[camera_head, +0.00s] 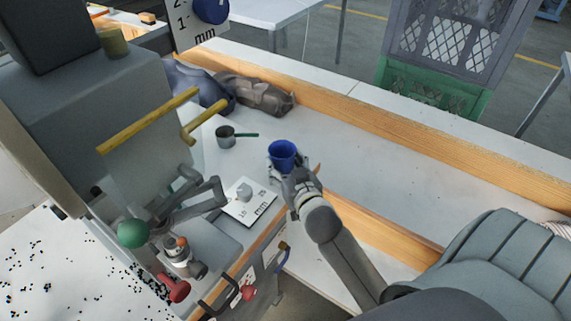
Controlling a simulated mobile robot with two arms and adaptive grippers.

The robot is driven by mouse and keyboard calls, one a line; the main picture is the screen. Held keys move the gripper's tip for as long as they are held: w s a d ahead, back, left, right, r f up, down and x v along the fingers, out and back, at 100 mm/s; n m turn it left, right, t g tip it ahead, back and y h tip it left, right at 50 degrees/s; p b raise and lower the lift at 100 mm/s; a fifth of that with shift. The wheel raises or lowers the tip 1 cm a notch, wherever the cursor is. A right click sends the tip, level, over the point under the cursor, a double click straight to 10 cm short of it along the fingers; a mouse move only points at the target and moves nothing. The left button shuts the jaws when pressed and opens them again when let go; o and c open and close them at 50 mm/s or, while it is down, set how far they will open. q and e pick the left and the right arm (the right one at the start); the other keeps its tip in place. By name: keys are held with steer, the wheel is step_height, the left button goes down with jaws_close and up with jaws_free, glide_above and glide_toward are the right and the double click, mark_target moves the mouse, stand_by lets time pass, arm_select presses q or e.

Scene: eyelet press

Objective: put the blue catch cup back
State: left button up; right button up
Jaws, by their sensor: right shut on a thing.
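The blue catch cup (283,154) stands upright at the tip of my right gripper (288,174), near the middle of the view. The gripper is shut on the cup's near side, and its fingers partly hide the lower part of the cup. The cup is over the white worktop (340,145); I cannot tell whether its base touches the surface. The grey press body (62,120) stands at the left, with yellow handles (150,120) and a green ball knob (133,233). My left gripper is not in view.
Dark cloth-like bundles (262,96) lie at the back. A wooden rail (400,123) bounds the worktop. The worktop right of the cup is clear. A ribbed grey seat (500,250) is at lower right.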

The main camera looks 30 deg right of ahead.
steer(key=shift+f, duration=0.15)
steer(key=o, duration=0.9)
steer(key=shift+r, duration=0.25)
steer(key=shift+s+f, duration=0.1)
steer(key=shift+s, duration=0.2)
steer(key=b+v, duration=0.1)
steer(key=v, duration=1)
steer(key=shift+s, duration=0.15)
